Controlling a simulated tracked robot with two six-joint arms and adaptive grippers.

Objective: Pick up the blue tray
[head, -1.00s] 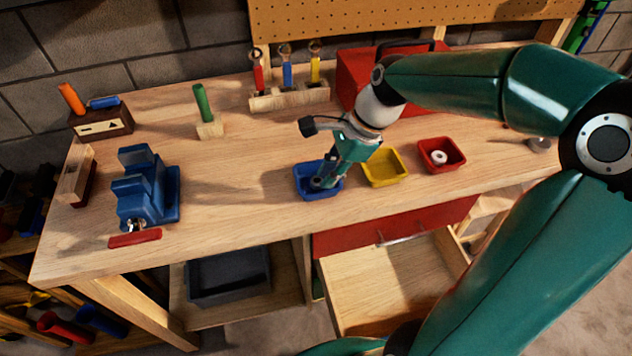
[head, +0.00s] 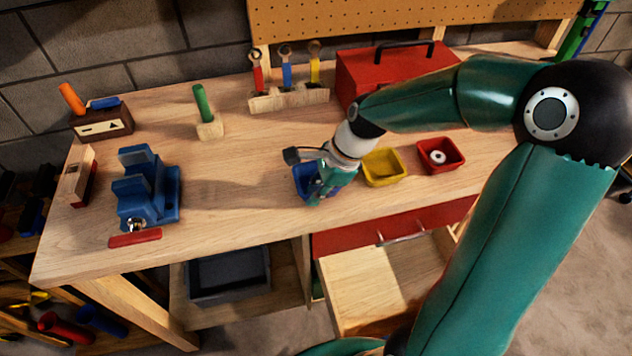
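The blue tray (head: 301,178) sits on the wooden workbench, left of the yellow tray (head: 382,168). My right gripper (head: 317,196) points down at the blue tray and covers its middle and right part. Its fingertips are at the tray's near side. The fingers are small and overlap the tray, so I cannot tell whether they are open or shut on its wall. My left gripper is not in view.
A red tray (head: 453,162) holding a white ring stands right of the yellow tray. A red toolbox (head: 365,72) stands behind. A blue vise (head: 140,190) is at the left. An open drawer (head: 375,290) juts out below. The bench left of the blue tray is clear.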

